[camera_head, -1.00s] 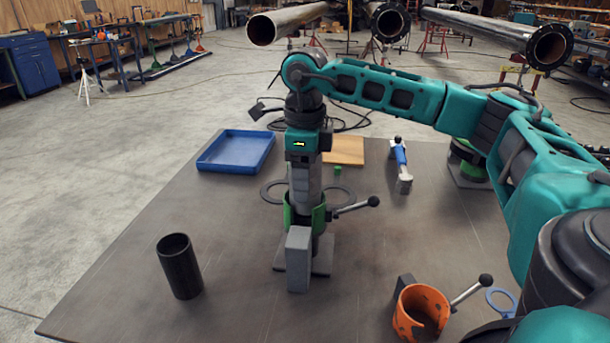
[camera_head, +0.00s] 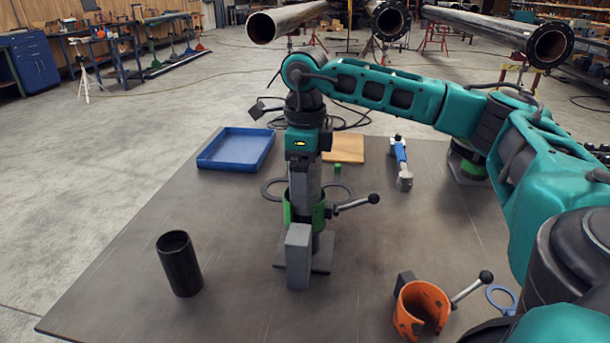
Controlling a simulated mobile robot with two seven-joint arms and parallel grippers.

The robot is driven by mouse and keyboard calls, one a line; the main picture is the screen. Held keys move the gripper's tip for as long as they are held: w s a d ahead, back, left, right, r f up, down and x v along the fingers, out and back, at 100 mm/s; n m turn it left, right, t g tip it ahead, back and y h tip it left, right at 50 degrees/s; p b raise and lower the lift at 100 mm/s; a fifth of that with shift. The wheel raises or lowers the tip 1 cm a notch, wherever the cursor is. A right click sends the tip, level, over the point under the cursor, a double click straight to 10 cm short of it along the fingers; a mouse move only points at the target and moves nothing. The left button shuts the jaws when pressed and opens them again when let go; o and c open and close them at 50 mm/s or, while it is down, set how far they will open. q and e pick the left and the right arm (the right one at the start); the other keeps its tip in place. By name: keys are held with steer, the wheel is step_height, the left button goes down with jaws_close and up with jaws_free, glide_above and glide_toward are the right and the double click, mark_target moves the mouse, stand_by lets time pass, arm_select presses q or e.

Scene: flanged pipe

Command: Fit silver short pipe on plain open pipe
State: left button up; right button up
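My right gripper (camera_head: 301,245) points straight down at a green clamp (camera_head: 318,210) with a black-knobbed lever, standing on a grey base plate. A grey finger block shows in front of the clamp. The other finger is hidden, so I cannot tell how far apart they are. A grey cylindrical part shows behind the block, mostly hidden; I cannot tell if it is the silver short pipe. A long pipe with a plain open end (camera_head: 262,28) lies on stands at the back. My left gripper is not in view.
A dark short tube (camera_head: 179,264) stands upright at left. An orange clamp (camera_head: 421,309) with a lever stands at front right. A blue tray (camera_head: 236,150), wooden board (camera_head: 345,149) and blue-handled tool (camera_head: 401,164) lie farther back.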

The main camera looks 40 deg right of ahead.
step_height(320, 180, up, 12)
steer(key=shift+r+p, duration=0.15)
steer(key=shift+p, duration=0.8)
step_height(320, 180, up, 10)
steer(key=p, duration=0.2)
steer(key=shift+f+p, duration=0.2)
steer(key=shift+p, duration=0.1)
stand_by(0.6)
